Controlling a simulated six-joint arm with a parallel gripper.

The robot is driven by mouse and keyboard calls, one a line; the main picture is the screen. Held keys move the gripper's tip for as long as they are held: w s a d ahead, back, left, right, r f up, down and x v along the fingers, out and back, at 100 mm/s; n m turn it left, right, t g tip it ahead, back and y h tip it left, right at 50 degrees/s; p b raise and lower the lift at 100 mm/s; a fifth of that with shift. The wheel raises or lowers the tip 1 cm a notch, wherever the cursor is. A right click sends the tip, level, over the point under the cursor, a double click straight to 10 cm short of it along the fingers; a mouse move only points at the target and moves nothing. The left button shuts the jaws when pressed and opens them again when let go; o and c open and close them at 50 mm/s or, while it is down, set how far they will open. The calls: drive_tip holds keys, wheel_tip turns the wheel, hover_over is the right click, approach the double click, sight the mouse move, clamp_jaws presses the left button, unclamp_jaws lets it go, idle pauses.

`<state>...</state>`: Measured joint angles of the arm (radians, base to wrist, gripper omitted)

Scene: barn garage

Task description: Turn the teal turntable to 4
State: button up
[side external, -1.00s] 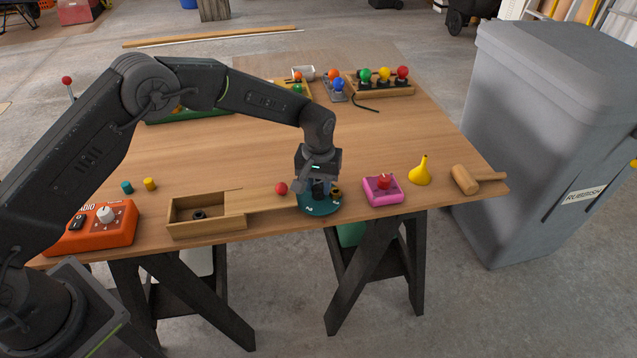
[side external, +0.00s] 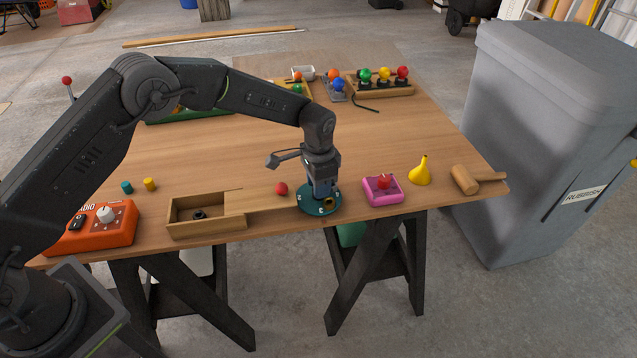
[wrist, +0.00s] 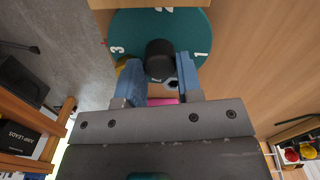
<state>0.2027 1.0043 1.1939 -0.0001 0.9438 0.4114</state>
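The teal turntable (side external: 308,208) lies flat near the table's front edge, and it also shows in the wrist view (wrist: 215,30). White numbers run around its rim; I read a 3 and a 1 in the wrist view, while the others are hidden or too small. A black knob (wrist: 160,57) stands up from it. My gripper (side external: 322,193) points down over the turntable, its two fingers (wrist: 159,68) on either side of the knob and apparently closed on it.
A red ball (side external: 281,188) and an open wooden box (side external: 205,228) stand left of the turntable. The table's middle is clear.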

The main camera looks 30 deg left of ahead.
drive_tip(key=shift+o, duration=0.9)
drive_tip(key=shift+r, duration=4.05)
drive_tip(key=n, duration=0.4)
drive_tip(key=shift+f, duration=0.3)
drive_tip(key=n, duration=0.6)
drive_tip(key=shift+f, duration=3.75)
